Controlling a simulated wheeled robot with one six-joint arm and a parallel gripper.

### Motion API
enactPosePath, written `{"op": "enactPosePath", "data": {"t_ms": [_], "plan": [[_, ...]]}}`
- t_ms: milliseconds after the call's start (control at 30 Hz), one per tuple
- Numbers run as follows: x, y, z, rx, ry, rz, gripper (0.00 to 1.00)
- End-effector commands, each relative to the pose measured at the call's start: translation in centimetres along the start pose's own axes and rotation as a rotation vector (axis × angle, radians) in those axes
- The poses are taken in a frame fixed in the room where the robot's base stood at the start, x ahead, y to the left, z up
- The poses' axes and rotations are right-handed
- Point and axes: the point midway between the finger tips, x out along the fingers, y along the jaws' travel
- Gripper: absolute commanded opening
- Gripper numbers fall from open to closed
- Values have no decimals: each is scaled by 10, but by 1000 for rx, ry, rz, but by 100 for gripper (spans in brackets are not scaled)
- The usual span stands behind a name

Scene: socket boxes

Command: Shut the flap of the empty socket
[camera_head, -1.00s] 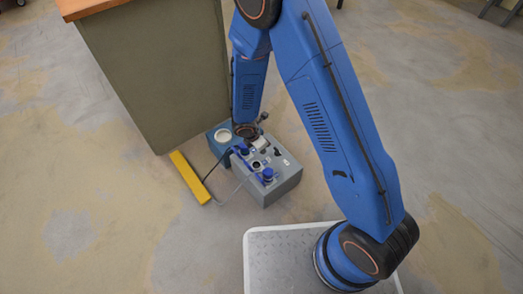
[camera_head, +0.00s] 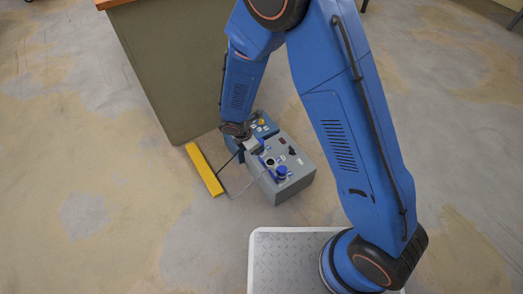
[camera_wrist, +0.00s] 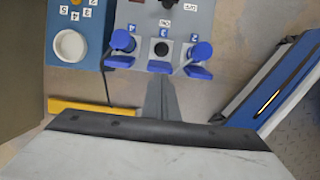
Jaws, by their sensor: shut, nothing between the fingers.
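The grey socket box (camera_head: 300,182) stands on the floor and fills the top middle of the wrist view (camera_wrist: 180,15). Its middle socket (camera_wrist: 161,48) is an empty dark round hole. That socket's blue flap (camera_wrist: 160,67) stands open on the side nearest my gripper. Blue plugs sit in the left socket (camera_wrist: 122,40) and the right socket (camera_wrist: 201,51), each with a blue flap below. My gripper (camera_wrist: 160,82) is shut and empty, its tips right by the middle flap. I cannot tell whether they touch it. In the head view my wrist covers part of the box.
A blue box (camera_head: 265,127) with a round white part (camera_wrist: 70,46) adjoins the grey box. A yellow bar (camera_head: 204,170) lies on the floor to the left. A dark green cabinet (camera_head: 170,75) stands behind. Cables run from the plugs.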

Motion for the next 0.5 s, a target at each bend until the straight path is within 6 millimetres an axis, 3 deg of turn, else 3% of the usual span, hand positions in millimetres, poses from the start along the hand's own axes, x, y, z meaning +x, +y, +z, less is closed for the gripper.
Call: {"op": "enactPosePath", "data": {"t_ms": [333, 500], "plan": [[-6, 0, -3, 3, 1, 0, 0], [-20, 0, 14, 64, 3, 7, 0]]}}
